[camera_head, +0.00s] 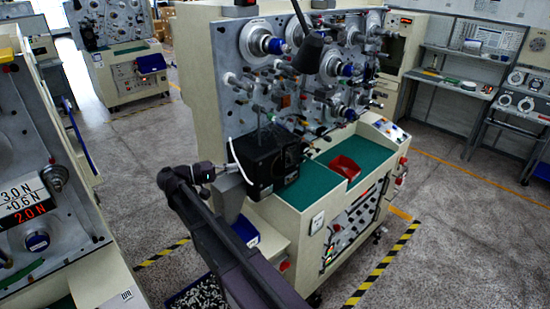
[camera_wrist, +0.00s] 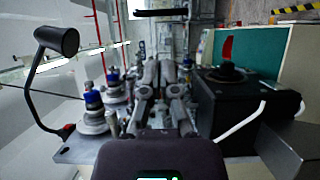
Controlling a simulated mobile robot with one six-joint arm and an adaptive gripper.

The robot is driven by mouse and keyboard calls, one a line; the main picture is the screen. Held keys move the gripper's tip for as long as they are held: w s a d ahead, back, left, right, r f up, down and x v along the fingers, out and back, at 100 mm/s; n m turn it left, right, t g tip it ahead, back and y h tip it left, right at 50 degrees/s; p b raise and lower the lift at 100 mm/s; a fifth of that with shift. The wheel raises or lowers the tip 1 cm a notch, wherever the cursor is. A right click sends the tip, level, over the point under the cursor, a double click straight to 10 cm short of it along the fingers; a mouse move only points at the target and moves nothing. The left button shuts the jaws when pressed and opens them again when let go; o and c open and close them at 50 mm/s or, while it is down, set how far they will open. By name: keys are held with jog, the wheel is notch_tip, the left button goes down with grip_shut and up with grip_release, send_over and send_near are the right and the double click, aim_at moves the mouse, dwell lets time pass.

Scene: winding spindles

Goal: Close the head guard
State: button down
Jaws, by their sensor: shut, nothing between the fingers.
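The winding head is a black box (camera_head: 268,162) at the left end of the machine's green worktop. It also shows right of my gripper in the wrist view (camera_wrist: 238,110). I cannot clearly make out the guard as a separate part or tell how far open it stands; a faint see-through edge seems to rise above the box. My gripper (camera_wrist: 168,72) is shut and empty, its fingers beside the box. In the head view my gripper (camera_head: 212,170) is at the box's left side; its fingertips are hard to make out. I cannot tell whether it touches the box.
A white cable (camera_head: 238,160) curves beside the box. A red tray (camera_head: 345,167) lies on the green worktop (camera_head: 310,187). A black lamp (camera_head: 309,50) hangs above the box. Spools and guides crowd the upright panel (camera_head: 225,60). Another machine (camera_head: 45,210) stands at the left.

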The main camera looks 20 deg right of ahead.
jog(key=shift+d, duration=0.2)
jog(key=d, duration=1.3)
jog(key=shift+w+d, duration=0.25)
jog(key=shift+d, duration=0.1)
jog(key=shift+t, duration=0.3)
